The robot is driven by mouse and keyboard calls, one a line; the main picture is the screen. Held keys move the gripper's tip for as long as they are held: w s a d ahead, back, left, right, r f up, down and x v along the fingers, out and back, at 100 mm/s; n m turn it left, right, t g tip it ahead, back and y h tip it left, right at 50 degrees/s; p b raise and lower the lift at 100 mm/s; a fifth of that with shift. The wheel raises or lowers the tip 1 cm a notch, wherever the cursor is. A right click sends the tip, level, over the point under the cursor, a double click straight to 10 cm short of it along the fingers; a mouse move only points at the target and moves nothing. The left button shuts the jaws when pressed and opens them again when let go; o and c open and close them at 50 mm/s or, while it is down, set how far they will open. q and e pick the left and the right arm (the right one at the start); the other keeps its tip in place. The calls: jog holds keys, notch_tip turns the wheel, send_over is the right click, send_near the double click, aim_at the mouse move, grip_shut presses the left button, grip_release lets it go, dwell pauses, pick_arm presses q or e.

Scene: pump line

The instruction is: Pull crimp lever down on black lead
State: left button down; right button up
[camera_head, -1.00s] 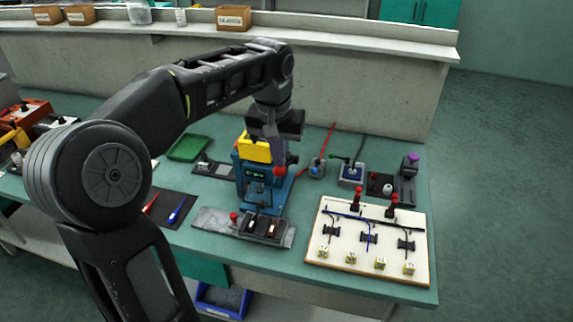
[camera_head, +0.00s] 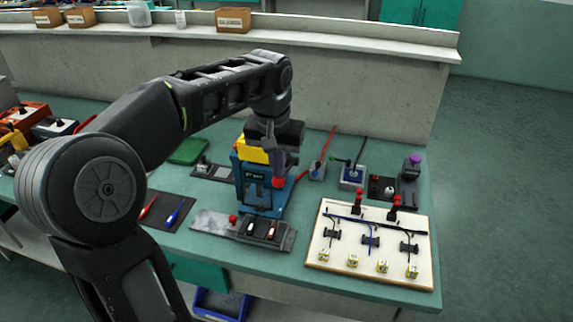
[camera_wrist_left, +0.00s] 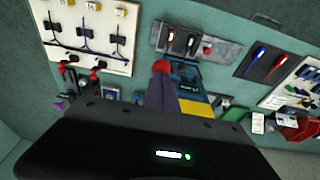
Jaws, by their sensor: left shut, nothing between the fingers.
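The blue crimp press (camera_head: 258,195) with a yellow top (camera_head: 251,153) stands on the bench. Its lever ends in a red knob (camera_head: 278,183), low on the right of the press front. My left gripper (camera_head: 275,163) is shut and empty, pointing down just above the knob. In the left wrist view the red knob (camera_wrist_left: 161,66) shows at the tip of the closed fingers (camera_wrist_left: 163,92), with the blue press (camera_wrist_left: 187,75) beside it. They look touching, but the contact is unclear. No black lead can be made out in the press jaw. My right gripper is out of view.
A wiring board (camera_head: 370,265) with black and blue leads lies at the right front. A grey fixture (camera_head: 265,232) sits before the press. Switch boxes (camera_head: 352,175) stand to the right. A dark mat (camera_head: 170,211) with red and blue tools is left.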

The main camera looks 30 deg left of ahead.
aim_at(277, 182)
pick_arm(q)
jog(key=shift+f, duration=0.1)
jog(key=shift+s+d+f+b, duration=0.1)
jog(key=shift+s+f+b, duration=0.25)
jog(key=shift+f+b, duration=0.5)
jog(key=shift+s+d+f+b, duration=0.1)
jog(key=shift+s+f+b, duration=0.1)
jog(key=shift+f+b, duration=0.7)
jog(key=shift+s+f+b, duration=0.15)
jog(key=shift+f+b, duration=0.6)
jog(key=shift+f, duration=0.4)
jog(key=shift+f+b, duration=0.75)
jog(key=shift+f, duration=0.15)
